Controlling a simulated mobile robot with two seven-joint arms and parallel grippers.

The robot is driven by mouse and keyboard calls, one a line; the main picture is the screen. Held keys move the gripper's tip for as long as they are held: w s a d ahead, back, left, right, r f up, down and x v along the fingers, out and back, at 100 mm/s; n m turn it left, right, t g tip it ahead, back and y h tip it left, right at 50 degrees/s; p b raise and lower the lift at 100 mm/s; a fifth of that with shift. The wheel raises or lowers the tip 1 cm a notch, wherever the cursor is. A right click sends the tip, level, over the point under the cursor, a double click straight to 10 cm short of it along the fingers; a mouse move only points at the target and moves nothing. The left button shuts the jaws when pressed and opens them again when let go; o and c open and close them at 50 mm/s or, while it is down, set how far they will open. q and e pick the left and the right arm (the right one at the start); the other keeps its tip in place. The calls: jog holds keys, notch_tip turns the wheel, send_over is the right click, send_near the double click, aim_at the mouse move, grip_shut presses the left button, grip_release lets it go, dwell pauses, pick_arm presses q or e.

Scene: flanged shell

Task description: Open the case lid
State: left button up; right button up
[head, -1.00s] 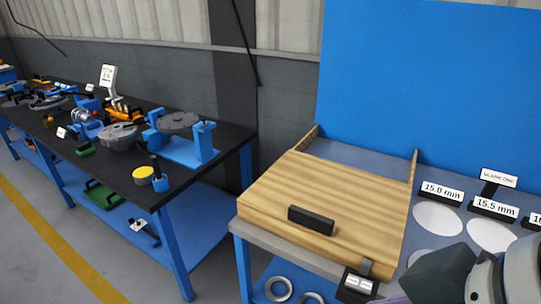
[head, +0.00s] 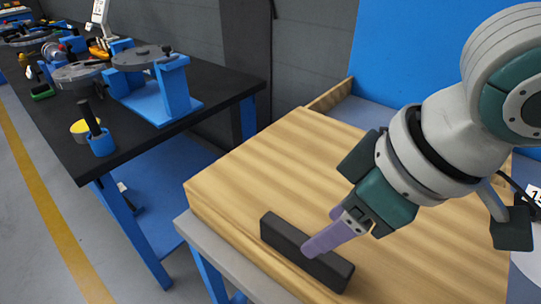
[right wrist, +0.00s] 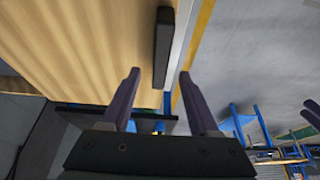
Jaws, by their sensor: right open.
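The case lid (head: 265,160) is a pale striped wooden slab lying shut on the bench. A black bar handle (head: 283,236) sits along its front edge. My right gripper (head: 318,238) reaches in from the right over the lid, its purple fingers at the handle in the head view. In the right wrist view the right gripper (right wrist: 158,77) is open, with the handle (right wrist: 164,45) ahead of and between its fingertips. The handle is not gripped; I cannot tell whether a finger touches it. My forearm and wrist hide the lid's right part. My left gripper is not in view.
A black-topped blue bench (head: 205,115) with a blue fixture (head: 150,95) and a yellow-topped round part stands to the left, across a gap. A blue panel (head: 405,45) rises behind the case. A grey bench edge (head: 205,250) runs in front.

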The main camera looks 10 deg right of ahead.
jog(key=b+x, duration=0.1)
jog(key=x, duration=0.5)
jog(key=shift+a+f, duration=0.15)
jog(key=shift+f, duration=0.1)
jog(key=shift+w+a+f+b, duration=0.15)
jog(key=shift+w+f+b, duration=0.2)
jog(key=shift+f, duration=0.3)
jog(key=shift+c, duration=0.3)
grip_shut()
